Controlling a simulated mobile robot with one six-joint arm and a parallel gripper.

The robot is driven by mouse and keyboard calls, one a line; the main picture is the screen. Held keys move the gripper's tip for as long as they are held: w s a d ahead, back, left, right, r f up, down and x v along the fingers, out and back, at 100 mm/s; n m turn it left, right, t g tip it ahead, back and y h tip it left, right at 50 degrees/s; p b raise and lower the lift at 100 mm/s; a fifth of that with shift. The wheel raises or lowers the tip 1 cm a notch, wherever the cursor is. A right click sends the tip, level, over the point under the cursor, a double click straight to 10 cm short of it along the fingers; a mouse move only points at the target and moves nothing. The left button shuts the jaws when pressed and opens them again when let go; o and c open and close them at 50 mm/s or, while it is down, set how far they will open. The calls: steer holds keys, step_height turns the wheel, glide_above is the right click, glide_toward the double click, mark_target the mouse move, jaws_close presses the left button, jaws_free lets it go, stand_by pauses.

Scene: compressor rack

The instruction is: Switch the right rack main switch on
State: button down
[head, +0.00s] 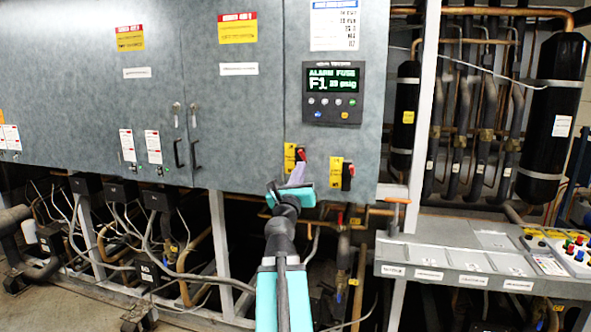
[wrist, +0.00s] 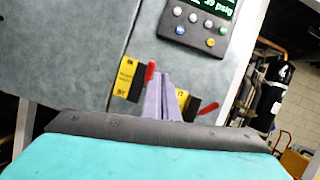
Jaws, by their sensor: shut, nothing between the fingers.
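Two rotary switches with yellow-and-black plates and red handles sit low on the grey cabinet. The right rack main switch (head: 336,173) is at the lower right of the cabinet door. In the wrist view its plate (wrist: 182,97) is partly hidden behind my fingers, and its red handle (wrist: 208,108) sticks out to the right. The left switch (head: 289,157) is higher; in the wrist view its plate (wrist: 128,78) is left of my fingers. My gripper (head: 297,172) is shut and empty, its pale purple fingertips (wrist: 162,76) between the two switches. I cannot tell whether they touch anything.
A controller display (head: 332,92) reading "ALARM FUSE" is above the switches. A white upright post (head: 424,110) stands right of the cabinet. A grey panel with coloured buttons (head: 470,262) juts out at the lower right. Pipes and cables run below the cabinet.

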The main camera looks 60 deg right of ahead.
steer(key=shift+s+a+r+b, duration=0.2)
steer(key=shift+a+b, duration=0.45)
steer(key=shift+b, duration=0.45)
steer(key=shift+s+a+r+b, duration=0.15)
steer(key=shift+a+r+b, duration=0.15)
steer(key=shift+a+b, duration=0.55)
steer(key=shift+s+a+r+b, duration=0.2)
steer(key=shift+a+b, duration=0.25)
steer(key=shift+b, duration=0.85)
steer(key=shift+a+r, duration=0.1)
steer(key=shift+r, duration=0.1)
